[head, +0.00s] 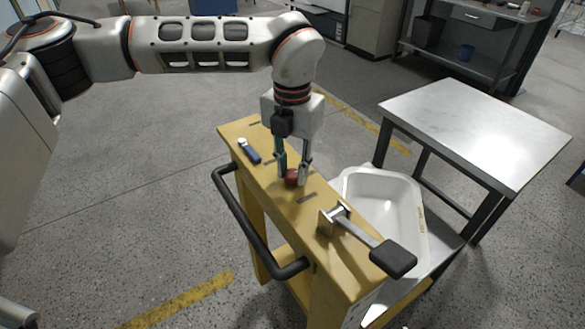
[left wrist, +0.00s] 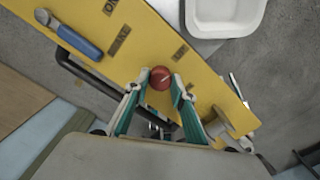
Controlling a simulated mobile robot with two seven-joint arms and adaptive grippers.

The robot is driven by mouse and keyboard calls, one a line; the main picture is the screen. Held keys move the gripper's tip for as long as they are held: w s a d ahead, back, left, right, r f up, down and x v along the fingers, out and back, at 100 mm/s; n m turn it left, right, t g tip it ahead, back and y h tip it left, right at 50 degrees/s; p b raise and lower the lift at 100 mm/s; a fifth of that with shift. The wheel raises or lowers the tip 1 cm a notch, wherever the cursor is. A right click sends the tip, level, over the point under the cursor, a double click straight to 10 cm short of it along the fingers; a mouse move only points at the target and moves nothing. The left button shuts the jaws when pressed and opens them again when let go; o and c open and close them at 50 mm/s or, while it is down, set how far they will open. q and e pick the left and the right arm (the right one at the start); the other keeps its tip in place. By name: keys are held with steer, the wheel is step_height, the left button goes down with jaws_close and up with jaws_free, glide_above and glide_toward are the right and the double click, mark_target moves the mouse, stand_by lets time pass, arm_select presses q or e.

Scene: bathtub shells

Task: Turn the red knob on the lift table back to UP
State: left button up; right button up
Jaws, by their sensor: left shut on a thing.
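The red knob (head: 291,178) sits on the yellow top of the lift table (head: 325,198), between dark label plates. My left gripper (head: 291,180) points down at it from above, with one finger on each side, shut on the knob. In the left wrist view the round knob (left wrist: 160,78) shows between the two fingertips (left wrist: 161,80), with a short pale mark on its top. The lettering on the nearby plates is too small to read with certainty. My right gripper is not in view.
A blue-handled tool (head: 250,152) lies on the yellow top. A lever with a black pad (head: 393,258) sticks out at the near end. A black handlebar (head: 240,220) runs along the left side. A white tub shell (head: 385,200) and a metal-topped table (head: 475,130) stand to the right.

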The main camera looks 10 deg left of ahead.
mark_target(293, 173)
arm_select(q)
steer(key=shift+n, duration=0.9)
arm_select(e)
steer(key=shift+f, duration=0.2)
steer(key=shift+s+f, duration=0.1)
arm_select(q)
steer(key=o, duration=1.1)
step_height(293, 173, up, 12)
